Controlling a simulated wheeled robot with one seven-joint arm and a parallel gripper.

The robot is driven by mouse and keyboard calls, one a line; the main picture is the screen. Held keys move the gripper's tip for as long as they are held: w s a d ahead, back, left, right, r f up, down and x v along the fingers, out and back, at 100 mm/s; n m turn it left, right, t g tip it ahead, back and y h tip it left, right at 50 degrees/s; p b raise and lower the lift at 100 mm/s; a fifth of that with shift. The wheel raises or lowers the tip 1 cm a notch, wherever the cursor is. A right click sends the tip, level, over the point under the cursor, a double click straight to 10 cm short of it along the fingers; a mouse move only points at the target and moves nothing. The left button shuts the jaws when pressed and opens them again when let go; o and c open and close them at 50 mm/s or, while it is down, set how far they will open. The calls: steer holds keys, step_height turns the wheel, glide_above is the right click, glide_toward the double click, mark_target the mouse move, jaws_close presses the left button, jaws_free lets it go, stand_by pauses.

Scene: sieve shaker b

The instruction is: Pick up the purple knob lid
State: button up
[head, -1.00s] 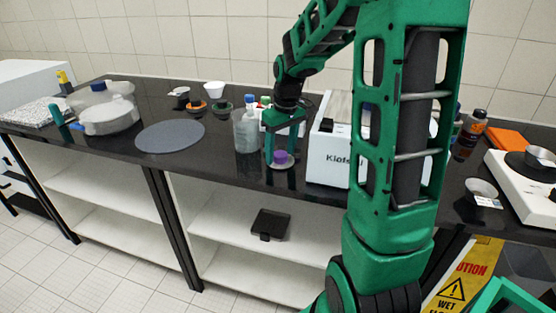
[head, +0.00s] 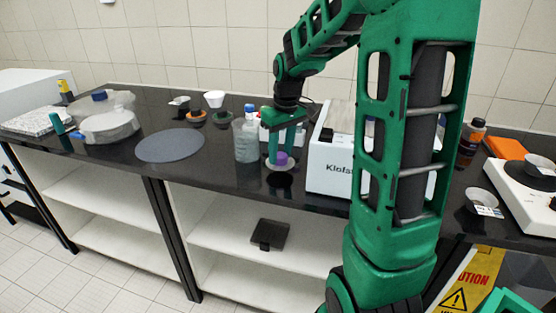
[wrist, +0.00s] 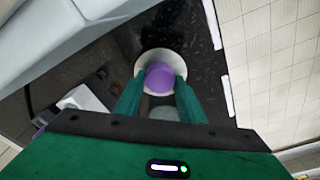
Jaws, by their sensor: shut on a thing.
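The purple knob lid is a pale disc with a purple knob (head: 281,158). In the head view it is held in the air just above the black counter, with a dark patch on the counter below it. My gripper (head: 281,156) points down and is shut on the purple knob, one green finger on each side. In the wrist view the purple knob (wrist: 159,78) sits between the two fingertips (wrist: 160,82), with the pale rim showing around it. The lid's underside is hidden.
A white box-shaped machine (head: 329,165) stands close on the right. A grey round mat (head: 170,145) lies farther left. The counter's front edge is just in front of the lid.

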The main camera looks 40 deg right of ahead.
steer(key=s+a+r, duration=0.2)
steer(key=a+r, duration=0.6)
steer(key=a, duration=0.3)
steer(key=shift+a, duration=0.25)
steer(key=shift+s, duration=0.1)
